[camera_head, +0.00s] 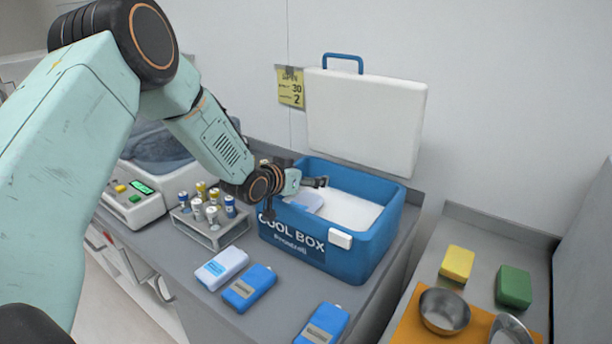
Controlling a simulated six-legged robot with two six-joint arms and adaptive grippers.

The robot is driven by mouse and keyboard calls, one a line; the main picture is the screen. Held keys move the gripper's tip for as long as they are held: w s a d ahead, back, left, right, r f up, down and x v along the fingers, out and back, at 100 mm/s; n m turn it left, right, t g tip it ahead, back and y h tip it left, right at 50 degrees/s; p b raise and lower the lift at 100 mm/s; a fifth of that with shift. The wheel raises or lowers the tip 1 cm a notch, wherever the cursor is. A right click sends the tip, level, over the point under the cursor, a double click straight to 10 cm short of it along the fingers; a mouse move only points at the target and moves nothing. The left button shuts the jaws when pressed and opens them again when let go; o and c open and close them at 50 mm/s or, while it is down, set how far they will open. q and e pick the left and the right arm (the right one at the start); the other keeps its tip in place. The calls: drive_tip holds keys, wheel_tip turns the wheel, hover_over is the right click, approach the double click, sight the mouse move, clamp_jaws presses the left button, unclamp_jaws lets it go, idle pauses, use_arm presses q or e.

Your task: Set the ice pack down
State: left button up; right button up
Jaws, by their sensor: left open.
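The blue cool box (382,240) stands on the grey counter with its white lid raised. A pale blue, flat piece that looks like an ice pack (308,201) lies inside it at the left, on the white filling. My left gripper (298,194) is over the left part of the box, close to this piece. Its jaws are open; I cannot tell whether they touch the piece. A white pack (222,268) and two blue packs, one beside it (249,288) and one further right (322,325), lie on the counter in front. My right gripper is out of view.
The open lid (365,122) rises behind the box.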

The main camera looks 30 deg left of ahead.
use_arm(q)
drive_tip(key=shift+a, duration=0.15)
drive_tip(key=shift+w+r+p, duration=0.1)
drive_tip(key=shift+r+p, duration=0.35)
drive_tip(key=shift+r, duration=0.1)
drive_tip(key=p+v, duration=0.1)
drive_tip(key=v, duration=0.8)
drive_tip(key=shift+s+r, duration=0.2)
drive_tip(key=shift+s, duration=0.1)
drive_tip(key=shift+s+a+r+p, duration=0.1)
drive_tip(key=shift+s+r+p, duration=0.25)
drive_tip(key=shift+s, duration=0.25)
drive_tip(key=shift+s+r, duration=0.1)
drive_tip(key=shift+s, duration=0.5)
drive_tip(key=shift+w, duration=0.1)
